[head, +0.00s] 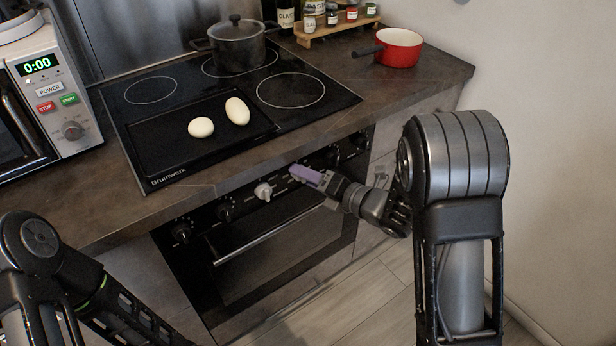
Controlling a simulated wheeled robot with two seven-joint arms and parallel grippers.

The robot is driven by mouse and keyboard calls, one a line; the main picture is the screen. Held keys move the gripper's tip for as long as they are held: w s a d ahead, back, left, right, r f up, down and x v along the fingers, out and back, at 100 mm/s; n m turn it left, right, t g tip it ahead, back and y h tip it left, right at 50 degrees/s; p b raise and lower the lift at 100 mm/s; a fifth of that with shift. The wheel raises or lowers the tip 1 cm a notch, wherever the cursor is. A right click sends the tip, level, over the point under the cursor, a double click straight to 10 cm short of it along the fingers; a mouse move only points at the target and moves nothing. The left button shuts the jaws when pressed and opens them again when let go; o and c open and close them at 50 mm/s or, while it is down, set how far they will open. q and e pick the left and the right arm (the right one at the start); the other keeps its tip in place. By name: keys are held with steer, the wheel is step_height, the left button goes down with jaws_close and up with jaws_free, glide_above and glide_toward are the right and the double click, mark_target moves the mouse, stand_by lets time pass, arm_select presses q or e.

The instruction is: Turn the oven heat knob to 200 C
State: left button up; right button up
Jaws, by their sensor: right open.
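The oven (290,265) is built in below the counter, with a row of knobs on its dark front panel. Black knobs (181,232) sit at the left and right of the row. A pale knob (263,191) sits near the middle. My right gripper (297,172) is at the panel, just right of the pale knob and apart from it in the picture. Its purple finger part shows, it is open, and it hides part of the panel. The knob markings are too small to read. My left arm shows at the lower left, with its gripper out of view.
The cooktop (325,85) above holds a dark pot (238,46) and two pale oval items (237,110) on a black griddle area. A red pan (399,48) and spice rack (337,28) stand behind. A microwave (50,95) is at left. The oven handle (265,238) runs below the knobs.

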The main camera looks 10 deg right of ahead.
steer(key=shift+c, duration=0.5)
jaws_close()
